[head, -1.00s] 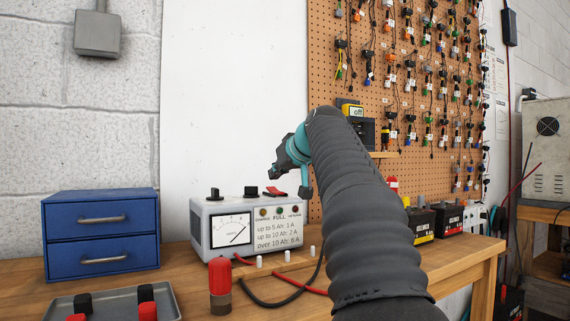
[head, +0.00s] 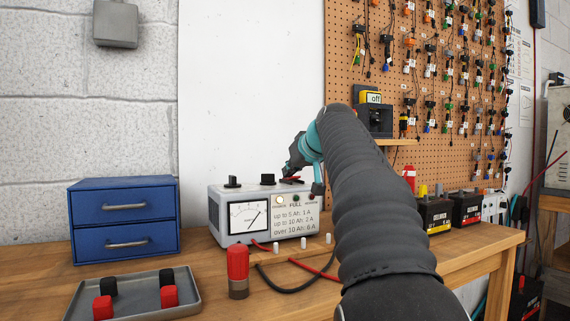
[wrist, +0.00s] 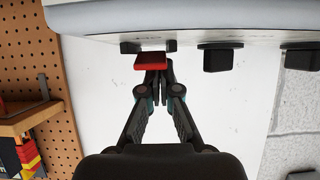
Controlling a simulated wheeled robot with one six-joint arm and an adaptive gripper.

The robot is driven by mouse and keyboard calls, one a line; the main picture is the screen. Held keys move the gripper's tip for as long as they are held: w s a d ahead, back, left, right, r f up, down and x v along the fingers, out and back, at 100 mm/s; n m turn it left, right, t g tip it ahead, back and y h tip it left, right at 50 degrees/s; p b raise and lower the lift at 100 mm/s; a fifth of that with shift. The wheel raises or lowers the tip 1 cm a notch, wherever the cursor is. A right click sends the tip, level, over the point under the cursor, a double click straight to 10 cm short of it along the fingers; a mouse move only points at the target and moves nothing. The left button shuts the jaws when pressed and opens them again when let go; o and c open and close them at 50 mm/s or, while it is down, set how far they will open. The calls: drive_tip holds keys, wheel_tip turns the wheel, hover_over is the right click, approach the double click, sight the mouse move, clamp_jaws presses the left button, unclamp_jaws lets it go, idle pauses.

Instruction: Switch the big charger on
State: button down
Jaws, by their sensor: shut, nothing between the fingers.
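The big charger (head: 265,212) is a pale grey box on the bench with a needle meter, a printed label, a row of small lamps, and black knobs on top. Its left lamp (head: 280,199) looks bright; the other two look dark. The red switch (head: 293,180) is on its top at the right, partly hidden by my gripper (head: 287,176). In the wrist view the red switch (wrist: 154,61) is right at the tips of my shut, empty gripper (wrist: 156,72). I cannot tell if they touch.
Blue drawers (head: 124,220) stand left of the charger, and a grey tray (head: 190,312) with red and black caps lies in front. A red-topped cylinder (head: 238,272), cables and white pegs are nearby. Batteries (head: 434,213) stand right.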

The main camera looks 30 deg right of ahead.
drive_tip(key=shift+d, duration=0.15)
drive_tip(key=shift+s+f, duration=0.15)
drive_tip(key=shift+s, duration=0.05)
drive_tip(key=shift+s+f+b, duration=0.3)
drive_tip(key=shift+s+b, duration=0.3)
drive_tip(key=shift+b, duration=0.05)
drive_tip(key=r+p, duration=0.1)
drive_tip(key=r, duration=0.1)
drive_tip(key=s+r+p, duration=0.1)
drive_tip(key=r+p, duration=0.1)
drive_tip(key=shift+s+r, duration=0.1)
drive_tip(key=shift+s, duration=0.05)
drive_tip(key=v, duration=1)
drive_tip(key=shift+s, duration=0.25)
drive_tip(key=shift+w, duration=0.1)
drive_tip(key=shift+w+d+r+t, duration=0.15)
drive_tip(key=shift+w+t, duration=0.15)
drive_tip(key=shift+w, duration=0.3)
